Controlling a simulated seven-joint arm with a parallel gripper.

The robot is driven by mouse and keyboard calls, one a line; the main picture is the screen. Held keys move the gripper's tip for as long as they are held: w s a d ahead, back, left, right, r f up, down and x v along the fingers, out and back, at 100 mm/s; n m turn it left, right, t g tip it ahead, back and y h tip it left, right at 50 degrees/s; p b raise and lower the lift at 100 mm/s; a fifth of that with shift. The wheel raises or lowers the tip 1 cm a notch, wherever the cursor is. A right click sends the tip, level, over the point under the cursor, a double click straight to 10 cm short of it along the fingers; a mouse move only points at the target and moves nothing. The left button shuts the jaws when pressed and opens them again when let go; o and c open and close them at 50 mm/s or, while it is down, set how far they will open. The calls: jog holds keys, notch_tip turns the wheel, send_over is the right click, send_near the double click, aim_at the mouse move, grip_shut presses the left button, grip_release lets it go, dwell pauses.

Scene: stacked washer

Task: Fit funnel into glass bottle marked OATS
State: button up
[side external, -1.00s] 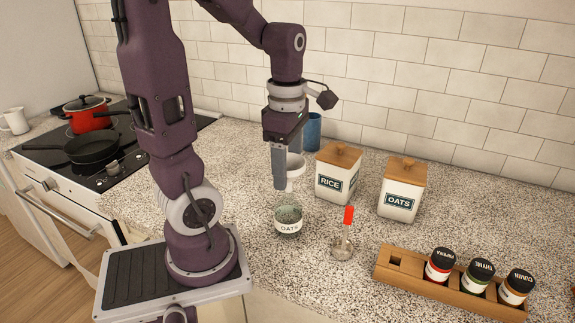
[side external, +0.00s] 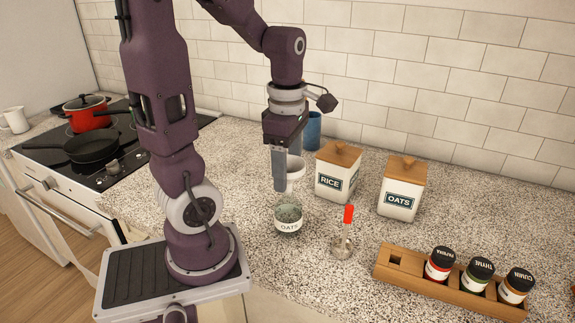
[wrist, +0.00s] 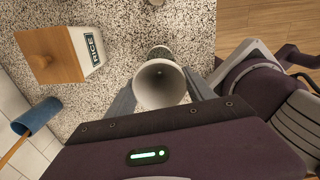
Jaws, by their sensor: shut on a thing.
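My gripper (side external: 286,178) is shut on the white funnel (side external: 296,170), which shows mouth-up between the fingers in the wrist view (wrist: 161,84). The glass bottle marked OATS (side external: 289,221) stands upright on the counter just below the gripper and funnel. A finger partly covers the funnel in the side view, so I cannot tell whether its spout is in the bottle's mouth. In the wrist view the funnel hides most of what lies under it.
RICE canister (side external: 336,172) and OATS canister (side external: 401,188) stand behind and right. A wooden spice rack (side external: 447,283) lies at front right. A blue cup (side external: 312,131) stands behind the gripper.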

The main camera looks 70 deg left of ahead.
jog(key=shift+f, duration=1.4)
jog(key=o, duration=1.3)
jog(key=shift+r, duration=3.55)
jog(key=shift+d, duration=0.1)
jog(key=s+d+r+m+t, duration=0.1)
jog(key=d+m, duration=0.3)
jog(key=m, duration=0.5)
jog(key=s+d+r+m+t, duration=0.1)
jog(key=d+m, duration=0.3)
jog(key=m, duration=0.5)
jog(key=s+d+r+m+t, duration=0.1)
jog(key=s+d+m+t, duration=0.1)
jog(key=d+m, duration=0.3)
jog(key=shift+s+r+m+t, duration=0.15)
jog(key=shift+m+t, duration=0.25)
jog(key=shift+m, duration=0.8)
jog(key=shift+s+r+m+t, duration=0.15)
jog(key=shift+m+t, duration=0.25)
jog(key=shift+m, duration=0.8)
